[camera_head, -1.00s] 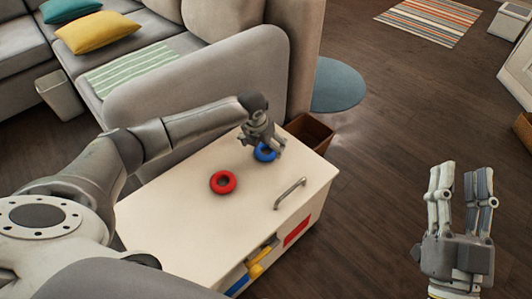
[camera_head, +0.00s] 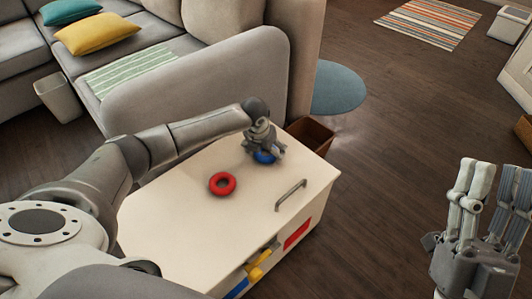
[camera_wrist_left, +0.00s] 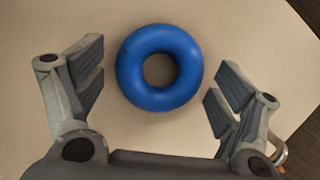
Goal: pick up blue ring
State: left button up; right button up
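The blue ring (camera_head: 264,157) lies flat on the top of the white cabinet (camera_head: 190,235), near its far end. In the head view my left gripper (camera_head: 266,153) is over it and partly hides it. In the left wrist view the whole blue ring (camera_wrist_left: 159,67) shows between the two spread fingers of my left gripper (camera_wrist_left: 158,85), with a gap on each side. The left gripper is open and empty. My right gripper (camera_head: 493,185) is at the right edge, fingers pointing up and apart, holding nothing.
A red ring (camera_head: 222,184) lies nearer on the cabinet top. A metal handle (camera_head: 290,194) stands up from the top's right side. A grey sofa (camera_head: 200,85) stands close behind the cabinet, and a brown box (camera_head: 312,134) is beyond its far end.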

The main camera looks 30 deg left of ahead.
pick_arm(q)
jog(key=c, duration=0.6)
jog(key=shift+c, duration=0.2)
jog(key=shift+r, duration=0.1)
